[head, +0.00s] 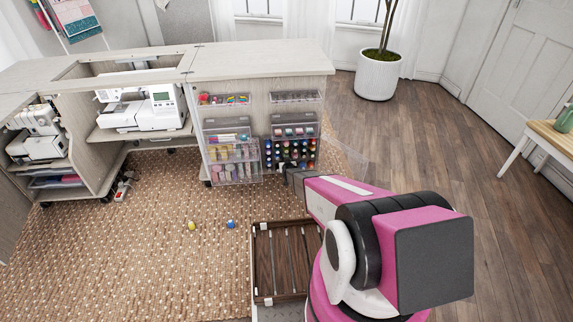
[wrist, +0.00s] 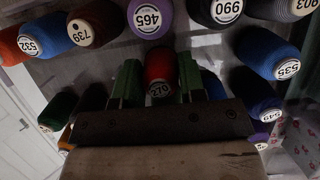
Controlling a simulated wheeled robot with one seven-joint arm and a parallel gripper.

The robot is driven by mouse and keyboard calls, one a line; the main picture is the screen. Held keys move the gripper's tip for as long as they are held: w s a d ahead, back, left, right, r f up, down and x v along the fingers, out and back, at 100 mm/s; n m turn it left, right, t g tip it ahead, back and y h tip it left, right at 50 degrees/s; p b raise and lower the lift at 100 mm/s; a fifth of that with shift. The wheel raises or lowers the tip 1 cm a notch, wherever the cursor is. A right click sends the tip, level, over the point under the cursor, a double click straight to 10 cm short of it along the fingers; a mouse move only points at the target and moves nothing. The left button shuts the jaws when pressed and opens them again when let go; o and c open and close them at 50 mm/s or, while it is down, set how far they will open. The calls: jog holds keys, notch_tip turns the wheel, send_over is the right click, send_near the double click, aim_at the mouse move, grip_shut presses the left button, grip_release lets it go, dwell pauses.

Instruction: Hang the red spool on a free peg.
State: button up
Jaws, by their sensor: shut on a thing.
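The red spool (wrist: 158,66) is between the two green fingers of my gripper (wrist: 158,88) in the wrist view, its labelled end toward the camera. The gripper is shut on it. In the head view my gripper (head: 288,174) is at the lower right of the spool rack (head: 292,150) on the cabinet, close in front of it; the red spool cannot be made out there. I cannot pick out a free peg; the gripper body hides part of the rack.
Clear bins (head: 232,162) hang left of the rack, and a clear panel (head: 345,155) sticks out at its right. A wooden tray (head: 283,262) is near my base. A yellow item (head: 192,226) and a blue item (head: 231,224) lie on the rug. Floor at right is clear.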

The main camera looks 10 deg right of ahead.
jog(key=o, duration=1)
jog(key=shift+o, duration=0.2)
jog(key=shift+s, duration=0.1)
jog(key=s+d+r+g, duration=0.2)
jog(key=s+r+g, duration=0.4)
jog(key=s+r, duration=1.1)
jog(key=s+d+r+g, duration=0.3)
jog(key=s+r+g, duration=0.4)
jog(key=s+r, duration=1.1)
jog(key=s, duration=0.5)
jog(key=shift+s, duration=0.4)
